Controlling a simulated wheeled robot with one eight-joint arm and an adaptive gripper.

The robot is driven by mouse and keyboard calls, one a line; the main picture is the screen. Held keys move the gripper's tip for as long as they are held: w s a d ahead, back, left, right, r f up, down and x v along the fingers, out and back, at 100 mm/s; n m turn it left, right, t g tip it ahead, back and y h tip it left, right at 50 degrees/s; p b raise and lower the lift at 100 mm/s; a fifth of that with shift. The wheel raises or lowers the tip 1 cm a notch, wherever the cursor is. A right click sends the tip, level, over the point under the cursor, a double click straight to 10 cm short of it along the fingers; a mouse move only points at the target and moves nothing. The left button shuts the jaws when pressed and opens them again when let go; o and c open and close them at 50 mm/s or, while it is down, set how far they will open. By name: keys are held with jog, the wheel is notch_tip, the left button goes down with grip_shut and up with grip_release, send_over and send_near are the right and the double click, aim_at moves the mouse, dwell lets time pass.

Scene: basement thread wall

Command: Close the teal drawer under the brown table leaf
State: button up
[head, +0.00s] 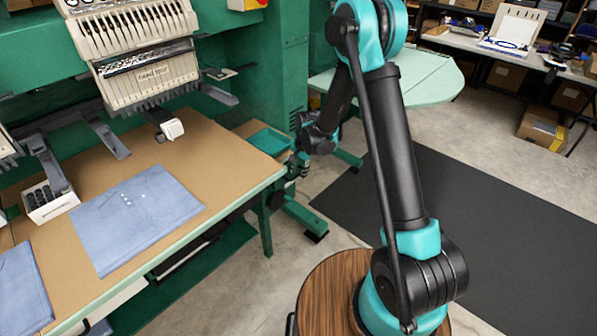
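The brown table leaf (245,128) is a small surface beyond the right end of the large brown worktable. A shallow teal open-topped box (268,141) shows at this leaf. I cannot tell whether it is the drawer or a tray lying on top. No other teal drawer front shows clearly; the space under the leaf is hidden by the worktable and my arm. My gripper (297,173) is small and dark, at the right end of the worktable, just right of and lower in the picture than the teal box. I cannot see whether it touches anything or how its fingers stand.
The worktable (150,165) carries folded blue cloth (135,218) and a white box of dark spools (50,199). A green embroidery machine (140,50) stands over it. A pale green table (430,85) is behind my arm. Open floor with a dark mat (480,220) lies right.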

grip_shut()
jog(key=shift+w+a, duration=0.1)
jog(key=shift+w+a+r, duration=0.1)
jog(key=shift+w+a, duration=0.65)
jog(key=shift+a, duration=0.2)
grip_release()
jog(key=shift+s+d, duration=0.1)
